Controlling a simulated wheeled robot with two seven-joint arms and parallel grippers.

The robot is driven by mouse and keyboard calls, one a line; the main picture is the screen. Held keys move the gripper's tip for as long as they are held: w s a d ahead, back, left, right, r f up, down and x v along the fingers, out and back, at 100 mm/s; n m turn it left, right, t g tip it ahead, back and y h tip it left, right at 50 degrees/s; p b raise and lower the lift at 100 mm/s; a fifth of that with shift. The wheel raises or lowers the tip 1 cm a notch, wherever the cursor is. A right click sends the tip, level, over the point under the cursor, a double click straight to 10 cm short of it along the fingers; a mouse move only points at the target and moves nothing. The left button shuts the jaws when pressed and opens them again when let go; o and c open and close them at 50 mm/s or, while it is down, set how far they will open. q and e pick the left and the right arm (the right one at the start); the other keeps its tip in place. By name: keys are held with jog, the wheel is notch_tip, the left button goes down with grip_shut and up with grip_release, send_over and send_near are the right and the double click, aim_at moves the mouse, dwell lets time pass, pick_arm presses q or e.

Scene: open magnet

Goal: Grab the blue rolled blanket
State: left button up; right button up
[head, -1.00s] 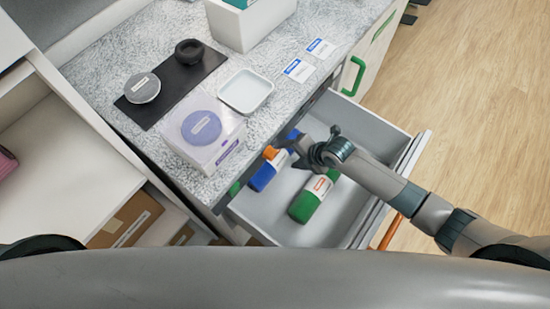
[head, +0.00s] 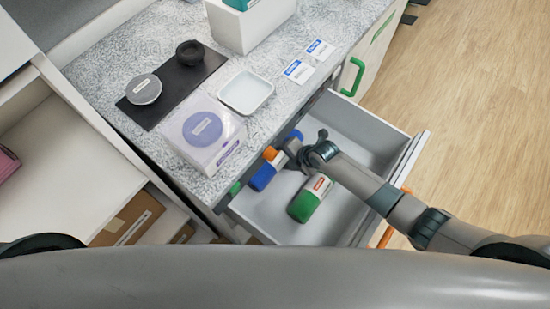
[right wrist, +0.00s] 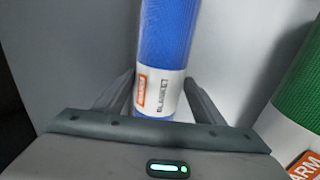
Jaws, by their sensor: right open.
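The blue rolled blanket (head: 263,177) lies in the open drawer near its left side, with a white band and an orange label around its middle. In the right wrist view the blanket (right wrist: 166,40) runs up and away, its banded end between my fingers. My right gripper (head: 296,154) is over the drawer at the blanket, hiding part of it. In the wrist view the open right gripper (right wrist: 160,82) has one finger on each side of the white band; I cannot tell whether either touches it. My left gripper is out of view.
A green roll (head: 307,204) lies to the right of the blanket in the same drawer (head: 268,226); it also shows in the wrist view (right wrist: 296,95). The drawer walls surround both rolls.

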jog(key=shift+c, duration=0.3)
jog(key=c, duration=1)
jog(key=shift+r, duration=0.1)
